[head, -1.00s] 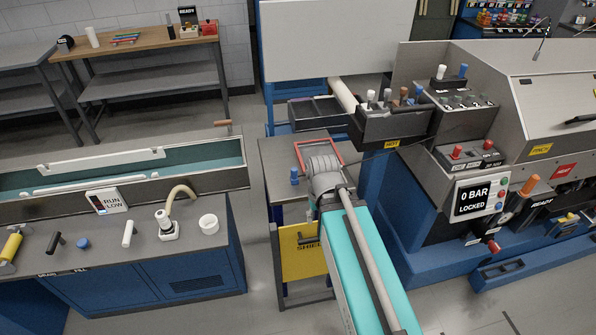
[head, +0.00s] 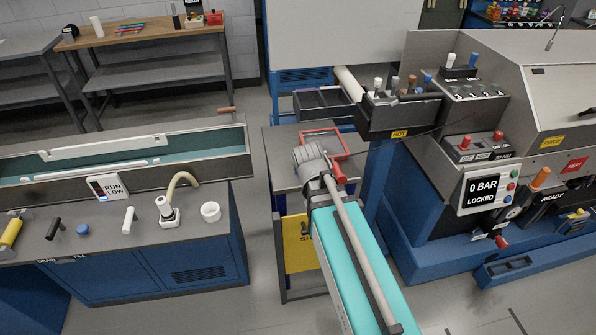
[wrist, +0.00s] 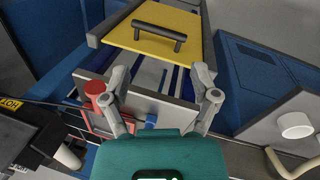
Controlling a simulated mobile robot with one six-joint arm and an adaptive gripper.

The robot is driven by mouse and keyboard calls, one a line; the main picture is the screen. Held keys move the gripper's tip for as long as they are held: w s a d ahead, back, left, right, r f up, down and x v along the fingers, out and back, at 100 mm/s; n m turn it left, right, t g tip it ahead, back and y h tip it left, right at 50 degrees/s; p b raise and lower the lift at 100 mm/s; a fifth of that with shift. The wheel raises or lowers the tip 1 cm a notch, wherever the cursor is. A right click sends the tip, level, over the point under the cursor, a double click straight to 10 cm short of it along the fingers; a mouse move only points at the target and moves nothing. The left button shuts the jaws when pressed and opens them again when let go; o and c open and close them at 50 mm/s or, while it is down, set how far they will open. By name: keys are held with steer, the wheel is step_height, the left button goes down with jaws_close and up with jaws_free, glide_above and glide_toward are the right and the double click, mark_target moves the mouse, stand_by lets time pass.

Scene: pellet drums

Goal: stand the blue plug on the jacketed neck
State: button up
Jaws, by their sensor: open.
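My gripper (head: 311,155) is open and empty over the grey cart; its spread fingers also show in the wrist view (wrist: 161,84). A small blue plug (wrist: 151,120) shows low between the fingers in the wrist view, untouched as far as I can see. In the head view my gripper and arm hide it. I cannot tell for sure which part is the jacketed neck. A dark block with a HOT label (head: 399,133) stands right of the cart and holds several upright pegs, one of them blue (head: 428,81).
A red frame (head: 344,138) and a red-topped part (wrist: 95,88) lie close beside my gripper. A yellow panel (wrist: 160,27) hangs on the cart's front. The left counter (head: 110,256) carries a blue cap (head: 83,230) and a white cup (head: 210,212). A blue machine stands at right.

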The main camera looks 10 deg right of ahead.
steer(key=w+a+f+n+t+h+b, duration=0.1)
steer(key=w+f+n+h+b, duration=0.25)
steer(key=w+n+b, duration=0.3)
steer(key=w+a+f+n+t+h+b, duration=0.2)
steer(key=w+f+n+h+b, duration=0.1)
steer(key=w+n+h+b, duration=0.3)
steer(key=w+a+n+t+h+b, duration=0.4)
steer(key=w+a+n+b, duration=0.3)
steer(key=a+b, duration=0.3)
steer(key=shift+w+a+r+n+t, duration=0.25)
steer(key=shift+w+r+n+t, duration=0.05)
steer(key=shift+w+r+n, duration=0.1)
steer(key=shift+x, duration=4.35)
steer(key=shift+d, duration=0.1)
